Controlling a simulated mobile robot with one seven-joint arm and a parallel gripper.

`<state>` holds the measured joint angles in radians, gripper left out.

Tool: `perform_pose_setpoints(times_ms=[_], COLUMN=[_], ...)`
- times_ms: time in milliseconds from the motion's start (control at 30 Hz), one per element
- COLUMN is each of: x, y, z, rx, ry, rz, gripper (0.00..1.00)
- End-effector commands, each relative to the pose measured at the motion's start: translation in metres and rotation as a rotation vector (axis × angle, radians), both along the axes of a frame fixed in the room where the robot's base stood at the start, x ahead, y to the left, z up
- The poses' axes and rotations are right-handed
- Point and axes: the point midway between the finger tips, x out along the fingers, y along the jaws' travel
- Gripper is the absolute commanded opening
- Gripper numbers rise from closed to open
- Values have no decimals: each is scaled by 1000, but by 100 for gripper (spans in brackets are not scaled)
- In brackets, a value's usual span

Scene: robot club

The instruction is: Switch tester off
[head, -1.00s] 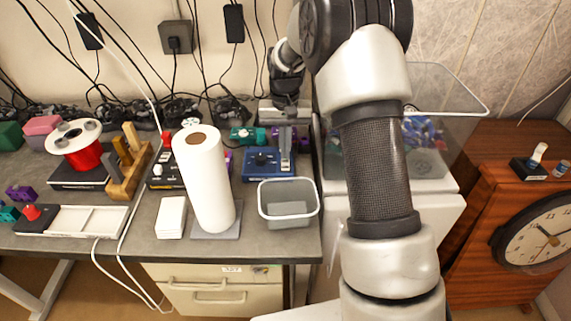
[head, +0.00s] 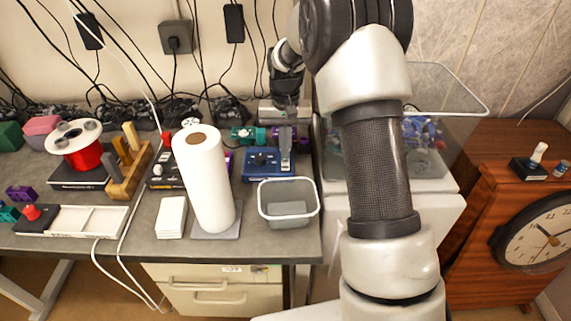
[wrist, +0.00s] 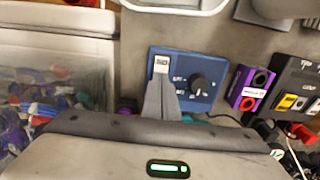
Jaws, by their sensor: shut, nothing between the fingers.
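The tester looks to be the blue box (head: 262,164) on the bench, with a black round knob and pale markings on its face. In the wrist view the blue box (wrist: 212,62) shows a black knob (wrist: 198,82) and a small white panel (wrist: 161,64) at its left. My gripper (head: 285,164) is shut and empty over the right part of the box in the head view. In the wrist view my gripper (wrist: 160,82) is left of the knob, apart from it. I cannot tell whether the fingertips touch the box. The knob's exact setting is too small to read.
A grey bin (head: 288,215) stands in front of the box, and a white paper roll (head: 205,180) stands to its left. A purple block (wrist: 248,88) and a black device (wrist: 296,90) sit beside the box. A clear tub (head: 440,120) is to the right.

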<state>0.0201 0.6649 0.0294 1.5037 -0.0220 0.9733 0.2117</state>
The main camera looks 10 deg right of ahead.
Motion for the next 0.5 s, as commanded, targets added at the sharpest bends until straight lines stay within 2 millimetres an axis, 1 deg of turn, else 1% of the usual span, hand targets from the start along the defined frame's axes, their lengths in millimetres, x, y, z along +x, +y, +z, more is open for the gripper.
perform_pose_setpoints(times_ms=[500], x=[0], y=[0], z=[-6], rx=[0], ry=[0], rz=[0], gripper=[0])
